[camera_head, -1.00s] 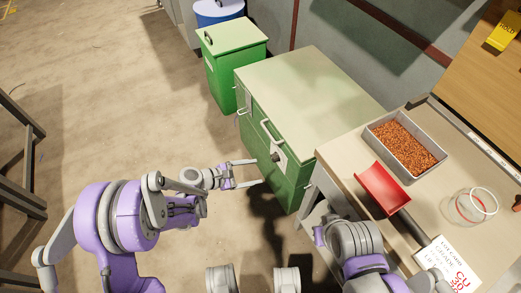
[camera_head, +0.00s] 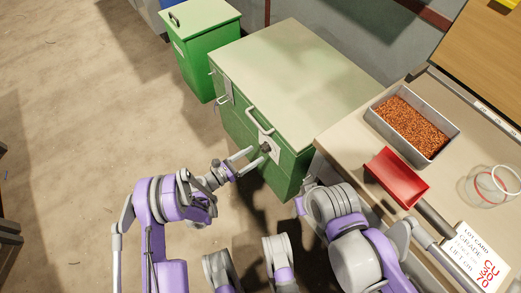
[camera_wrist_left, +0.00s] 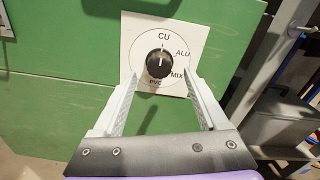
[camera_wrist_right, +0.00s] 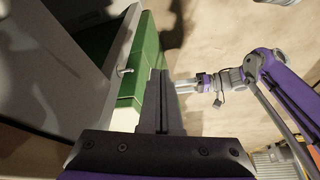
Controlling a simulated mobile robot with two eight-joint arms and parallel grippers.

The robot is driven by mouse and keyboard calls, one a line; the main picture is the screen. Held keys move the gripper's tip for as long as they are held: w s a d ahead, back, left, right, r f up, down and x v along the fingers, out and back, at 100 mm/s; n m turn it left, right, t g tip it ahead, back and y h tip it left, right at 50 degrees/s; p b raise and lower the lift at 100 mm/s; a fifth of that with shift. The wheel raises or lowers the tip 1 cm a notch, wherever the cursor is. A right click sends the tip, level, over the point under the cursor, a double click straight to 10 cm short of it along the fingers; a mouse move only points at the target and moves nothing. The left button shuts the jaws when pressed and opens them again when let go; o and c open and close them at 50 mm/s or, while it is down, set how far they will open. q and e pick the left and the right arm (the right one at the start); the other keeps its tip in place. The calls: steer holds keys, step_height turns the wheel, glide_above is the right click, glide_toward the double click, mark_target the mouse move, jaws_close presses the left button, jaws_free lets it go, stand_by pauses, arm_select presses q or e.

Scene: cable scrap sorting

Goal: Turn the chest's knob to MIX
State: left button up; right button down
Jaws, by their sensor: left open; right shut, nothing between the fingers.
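The green chest (camera_head: 232,125) has a black knob (camera_wrist_left: 159,63) on a square white dial plate (camera_wrist_left: 190,28) on its front. The dial reads CU at the top, ALU at upper right, MIX at lower right and PVC at the bottom. The knob's white mark points up at CU. My left gripper (camera_wrist_left: 161,78) is open in front of the dial, its fingertips either side of the knob's lower part; I see no clear contact. It also shows by the knob in the head view (camera_head: 256,159). My right gripper (camera_wrist_right: 160,75) is shut and empty, beside the workbench.
A green bin (camera_head: 205,50) stands beyond the chest.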

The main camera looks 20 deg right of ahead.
mark_target(262, 150)
arm_select(q)
steer(key=shift+b+x, duration=0.35)
steer(key=shift+x, duration=1.9)
steer(key=shift+c, duration=0.3)
jaws_close()
